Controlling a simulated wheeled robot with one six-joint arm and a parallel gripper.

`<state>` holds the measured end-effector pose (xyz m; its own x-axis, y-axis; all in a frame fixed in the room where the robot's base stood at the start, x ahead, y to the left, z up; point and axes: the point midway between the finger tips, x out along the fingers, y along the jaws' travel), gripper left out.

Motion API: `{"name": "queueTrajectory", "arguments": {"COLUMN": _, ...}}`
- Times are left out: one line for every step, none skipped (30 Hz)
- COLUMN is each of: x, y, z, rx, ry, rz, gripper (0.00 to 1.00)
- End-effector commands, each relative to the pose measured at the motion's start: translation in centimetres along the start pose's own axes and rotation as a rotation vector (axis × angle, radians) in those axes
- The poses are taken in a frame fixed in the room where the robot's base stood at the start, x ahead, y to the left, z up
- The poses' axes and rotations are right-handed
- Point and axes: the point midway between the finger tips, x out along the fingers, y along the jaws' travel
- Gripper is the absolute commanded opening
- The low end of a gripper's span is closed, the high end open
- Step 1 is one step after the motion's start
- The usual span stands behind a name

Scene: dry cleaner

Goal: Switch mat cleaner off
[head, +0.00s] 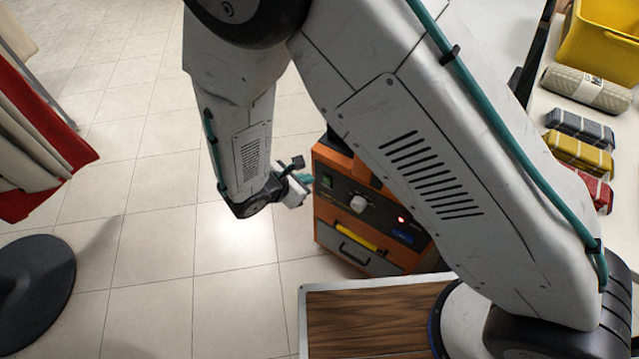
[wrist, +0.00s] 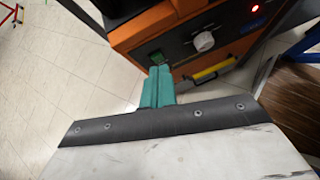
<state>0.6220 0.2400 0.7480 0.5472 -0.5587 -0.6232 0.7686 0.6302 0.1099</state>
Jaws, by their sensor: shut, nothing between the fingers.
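The mat cleaner (head: 329,228) is an orange box-shaped machine on the tiled floor; its front also fills the top of the wrist view (wrist: 130,38). Its dark panel carries a green switch (head: 327,181), a pale round knob (head: 358,204) and a lit red lamp (head: 401,219). The wrist view shows the switch (wrist: 156,57), knob (wrist: 204,41) and lamp (wrist: 255,8) too. My gripper (wrist: 160,70) has teal fingers, shut and empty, with the tips just in front of the switch. I cannot tell whether they touch it. In the head view my gripper (head: 308,178) is partly hidden.
The cleaner has a yellow handle or bar (head: 356,242) below its panel. At right, a counter (head: 540,105) holds a yellow bin (head: 600,45), a rolled mat (head: 587,90) and folded cloths (head: 580,150). Hanging garments (head: 30,140) and a round black base (head: 35,290) stand left. Floor between is clear.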

Motion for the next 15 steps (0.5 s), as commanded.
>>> {"name": "queueTrajectory", "arguments": {"x": 0.3, "y": -0.2, "z": -2.4, "rx": -0.069, "ry": -0.002, "rz": 0.029, "gripper": 0.00}}
{"name": "queueTrajectory", "arguments": {"x": 0.4, "y": -0.3, "z": -3.5, "rx": -0.101, "ry": -0.002, "rz": 0.045, "gripper": 0.00}}
{"name": "queueTrajectory", "arguments": {"x": 0.6, "y": -0.4, "z": -4.7, "rx": -0.138, "ry": -0.002, "rz": 0.062, "gripper": 0.00}}
{"name": "queueTrajectory", "arguments": {"x": 0.7, "y": -0.5, "z": -5.5, "rx": -0.161, "ry": -0.002, "rz": 0.073, "gripper": 0.00}}
{"name": "queueTrajectory", "arguments": {"x": 0.7, "y": -0.6, "z": -6.1, "rx": -0.180, "ry": -0.002, "rz": 0.083, "gripper": 0.00}}
{"name": "queueTrajectory", "arguments": {"x": 0.8, "y": -0.7, "z": -6.8, "rx": -0.199, "ry": -0.003, "rz": 0.092, "gripper": 0.00}}
{"name": "queueTrajectory", "arguments": {"x": 0.9, "y": -0.7, "z": -7.1, "rx": -0.210, "ry": -0.003, "rz": 0.098, "gripper": 0.00}}
{"name": "queueTrajectory", "arguments": {"x": 0.9, "y": -0.7, "z": -7.4, "rx": -0.218, "ry": -0.003, "rz": 0.103, "gripper": 0.00}}
{"name": "queueTrajectory", "arguments": {"x": 0.9, "y": -0.7, "z": -7.6, "rx": -0.225, "ry": -0.003, "rz": 0.106, "gripper": 0.00}}
{"name": "queueTrajectory", "arguments": {"x": 0.9, "y": -0.7, "z": -7.7, "rx": -0.227, "ry": -0.003, "rz": 0.107, "gripper": 0.00}}
{"name": "queueTrajectory", "arguments": {"x": 0.9, "y": -0.8, "z": -7.7, "rx": -0.228, "ry": -0.002, "rz": 0.108, "gripper": 0.00}}
{"name": "queueTrajectory", "arguments": {"x": 0.9, "y": -0.8, "z": -7.7, "rx": -0.228, "ry": -0.002, "rz": 0.108, "gripper": 0.00}}
{"name": "queueTrajectory", "arguments": {"x": 0.9, "y": -0.7, "z": -7.7, "rx": -0.228, "ry": -0.002, "rz": 0.108, "gripper": 0.00}}
{"name": "queueTrajectory", "arguments": {"x": 0.9, "y": -0.7, "z": -7.7, "rx": -0.227, "ry": -0.002, "rz": 0.107, "gripper": 0.00}}
{"name": "queueTrajectory", "arguments": {"x": 0.9, "y": -0.7, "z": -7.6, "rx": -0.227, "ry": -0.002, "rz": 0.107, "gripper": 0.00}}
